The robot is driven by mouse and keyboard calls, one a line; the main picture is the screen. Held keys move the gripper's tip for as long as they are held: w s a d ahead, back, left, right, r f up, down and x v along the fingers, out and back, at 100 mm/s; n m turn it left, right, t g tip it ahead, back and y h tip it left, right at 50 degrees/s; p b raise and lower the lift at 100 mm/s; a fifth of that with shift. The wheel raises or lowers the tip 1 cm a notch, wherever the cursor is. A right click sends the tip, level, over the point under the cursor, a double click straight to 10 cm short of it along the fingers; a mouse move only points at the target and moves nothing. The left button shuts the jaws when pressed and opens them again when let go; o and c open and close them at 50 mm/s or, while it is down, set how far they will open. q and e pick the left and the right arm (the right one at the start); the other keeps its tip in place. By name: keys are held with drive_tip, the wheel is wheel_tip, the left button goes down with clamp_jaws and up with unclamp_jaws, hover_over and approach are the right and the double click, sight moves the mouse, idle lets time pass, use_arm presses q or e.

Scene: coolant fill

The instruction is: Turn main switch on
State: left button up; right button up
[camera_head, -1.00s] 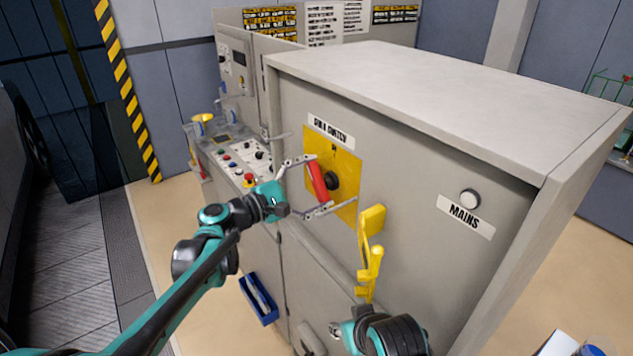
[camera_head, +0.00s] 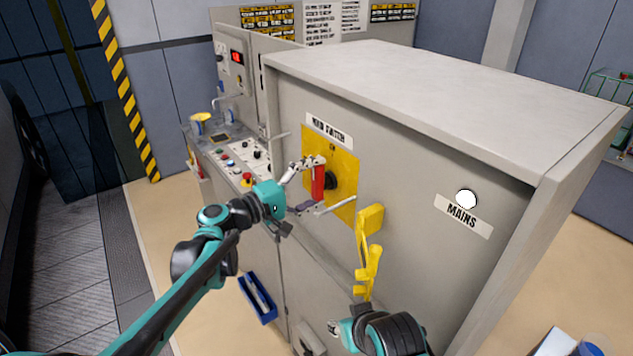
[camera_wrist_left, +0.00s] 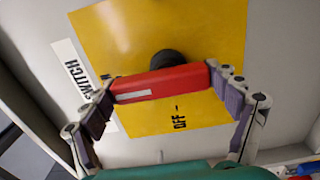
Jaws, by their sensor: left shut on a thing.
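The main switch is a red handle (camera_head: 318,182) on a black hub (camera_head: 331,181), mounted on a yellow plate (camera_head: 344,206) under a label partly readable as "SWITCH". The handle now stands nearly upright in the head view. My left gripper (camera_head: 319,185) is shut on the red handle, with one finger at each end. In the left wrist view the handle (camera_wrist_left: 160,83) spans between the fingers, and "OFF" shows on the yellow plate (camera_wrist_left: 200,30). The MAINS lamp (camera_head: 466,198) is lit white.
A blue bin (camera_head: 257,300) hangs lower on the cabinet.

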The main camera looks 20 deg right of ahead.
idle(0.4)
use_arm(q)
drive_tip(key=o, duration=1)
drive_tip(key=shift+c, duration=0.2)
drive_tip(key=shift+a, duration=0.1)
drive_tip(key=v, duration=1.2)
